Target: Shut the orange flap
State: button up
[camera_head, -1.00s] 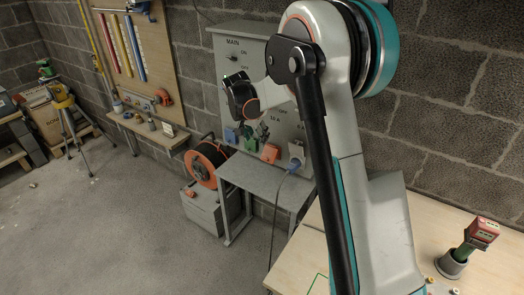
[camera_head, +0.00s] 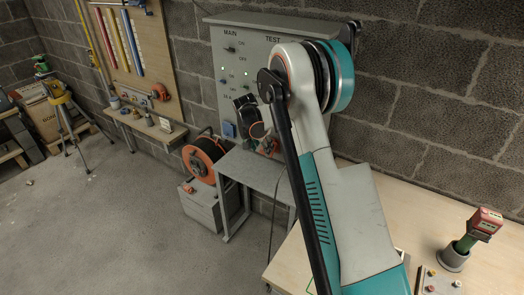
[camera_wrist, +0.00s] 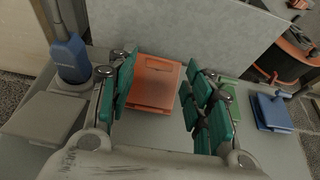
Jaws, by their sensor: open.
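The orange flap (camera_wrist: 155,78) is in the middle of the wrist view, on the grey panel, with a narrower orange part at its lower edge. It looks tilted out from the panel, but I cannot tell its exact angle. My gripper (camera_wrist: 163,98) is open, with one teal-padded finger to the left of the flap and one to the right. The fingers look apart from it, and nothing is held. In the head view my arm covers most of the lower part of the panel (camera_head: 236,60), so the flap is largely hidden there.
A blue plug (camera_wrist: 70,58) stands in a socket left of the flap in the wrist view. A green flap (camera_wrist: 234,90) and a blue flap (camera_wrist: 272,112) lie to the right. A grey side table (camera_head: 255,170) stands below the panel, beside an orange cable reel (camera_head: 203,158).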

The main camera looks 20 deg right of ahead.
jog(key=shift+w+d+f, duration=0.15)
jog(key=shift+d+f, duration=0.05)
jog(key=shift+f, duration=0.35)
grip_shut()
